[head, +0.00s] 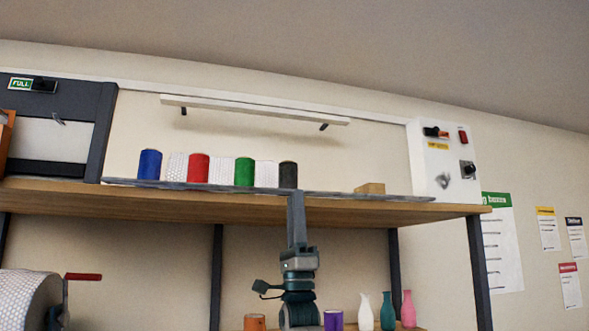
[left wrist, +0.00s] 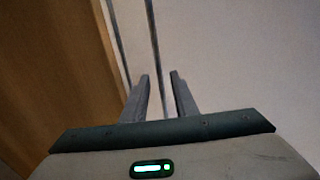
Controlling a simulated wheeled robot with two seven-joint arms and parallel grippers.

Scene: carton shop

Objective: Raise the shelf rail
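The shelf rail (head: 340,195) is a thin grey bar along the front edge of the wooden shelf, in front of several coloured spools. My left gripper (head: 296,196) reaches up from below and its fingertips overlap the rail right of its middle. In the left wrist view my left gripper (left wrist: 160,78) has its two fingers apart. A thin dark bar, apparently the rail (left wrist: 155,45), runs between the fingertips with space on both sides. Whether it lies fully between the fingers in depth I cannot tell. My right gripper is not in view.
Blue (head: 150,164), red (head: 199,168), green (head: 244,172) and dark (head: 288,175) spools stand behind the rail. The wooden shelf (head: 150,202) is just beside my gripper. A white control box (head: 445,165) stands at right. Bottles (head: 387,312) stand on the lower level.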

